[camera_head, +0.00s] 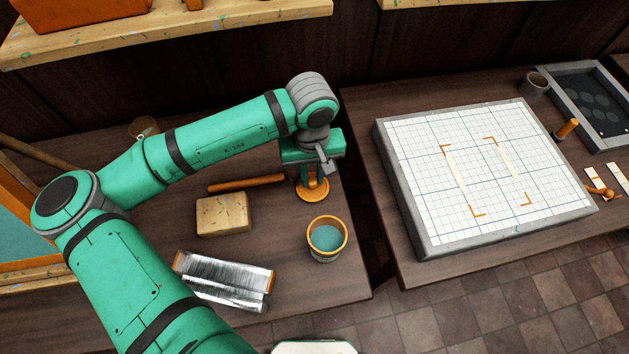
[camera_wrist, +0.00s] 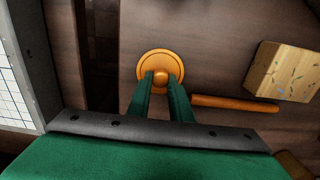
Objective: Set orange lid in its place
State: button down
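The orange lid (camera_head: 312,194), a round disc with a knob, is below my gripper (camera_head: 317,174) at the right of the near-left table. In the wrist view the lid (camera_wrist: 147,62) is seen from above, and the fingertips of my gripper (camera_wrist: 160,77) are on either side of its knob. I cannot tell whether the fingers press on the knob or whether the lid touches the table. An open pot (camera_head: 327,250) with an orange rim and blue-green contents stands upright in front of the lid, apart from it.
An orange rod (camera_head: 246,184), a paint-flecked wooden block (camera_head: 223,215) and a silvery object with orange ends (camera_head: 222,280) lie left of the pot. A gap separates this table from the right one, which bears a gridded board (camera_head: 425,170). Table right of the lid is clear.

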aim_at(311, 180)
jog(key=shift+s+a+r, duration=0.1)
jog(key=shift+a+r, duration=0.15)
jog(key=shift+a, duration=0.1)
jog(key=shift+r, duration=0.35)
jog(key=shift+s+d+r, duration=0.1)
jog(key=shift+r, duration=0.85)
